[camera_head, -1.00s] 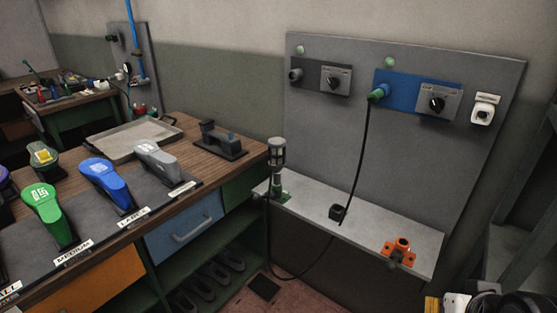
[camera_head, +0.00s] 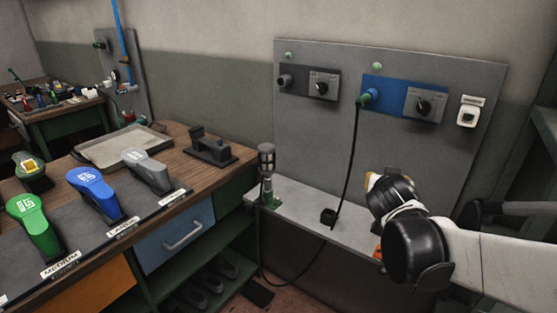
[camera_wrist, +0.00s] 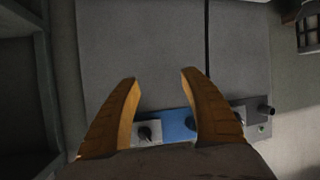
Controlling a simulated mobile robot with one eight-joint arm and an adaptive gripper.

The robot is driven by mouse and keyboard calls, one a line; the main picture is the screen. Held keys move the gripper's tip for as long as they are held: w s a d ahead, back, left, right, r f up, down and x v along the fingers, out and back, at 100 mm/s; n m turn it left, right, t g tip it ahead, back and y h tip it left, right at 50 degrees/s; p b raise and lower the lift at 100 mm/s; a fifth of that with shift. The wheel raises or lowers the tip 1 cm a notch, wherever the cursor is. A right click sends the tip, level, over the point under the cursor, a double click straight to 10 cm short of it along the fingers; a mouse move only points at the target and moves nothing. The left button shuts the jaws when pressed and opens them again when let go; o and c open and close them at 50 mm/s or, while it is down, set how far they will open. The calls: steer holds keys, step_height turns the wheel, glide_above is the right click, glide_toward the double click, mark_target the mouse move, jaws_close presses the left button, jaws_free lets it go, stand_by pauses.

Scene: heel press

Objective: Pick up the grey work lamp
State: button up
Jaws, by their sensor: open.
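The grey work lamp (camera_head: 266,162) stands upright at the left end of the grey shelf (camera_head: 300,207), with its caged head on top and its foot at a green holder (camera_head: 270,202). A black cable (camera_head: 350,160) hangs to the floor by the lamp and also runs up to a green plug (camera_head: 367,97) in the blue socket plate. My gripper (camera_wrist: 158,75) is open and empty, facing the wall panel. In the head view it is right of the lamp and well apart from it. A dark caged shape shows at the wrist view's right edge; I cannot tell if it is the lamp.
The wall panel (camera_head: 400,150) carries knobs and a white fitting (camera_head: 468,112). A black block (camera_head: 328,216) sits on the shelf. My arm mostly hides an orange item there. The workbench (camera_head: 215,178) with shoe-shaped parts stands left of the lamp.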

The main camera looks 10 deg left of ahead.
steer(key=w+a+f+t+y, duration=0.1)
steer(key=w+a+f+t, duration=0.1)
steer(key=w+a, duration=0.55)
steer(key=n+t+y, duration=0.2)
steer(key=n+y, duration=0.3)
steer(key=y, duration=0.3)
glide_toward(268, 185)
steer(key=b+x, duration=0.1)
steer(key=x, duration=0.4)
steer(key=shift+w+a+f+b, duration=0.1)
steer(key=shift+w+a+b, duration=0.1)
steer(key=shift+w+b, duration=0.15)
steer(key=b+x, duration=0.2)
steer(key=x, duration=0.3)
steer(key=shift+w+b, duration=0.1)
steer(key=shift+b, duration=0.25)
steer(key=shift+w+a, duration=0.1)
steer(key=shift+w, duration=0.15)
steer(key=shift+r, duration=0.2)
jaws_close()
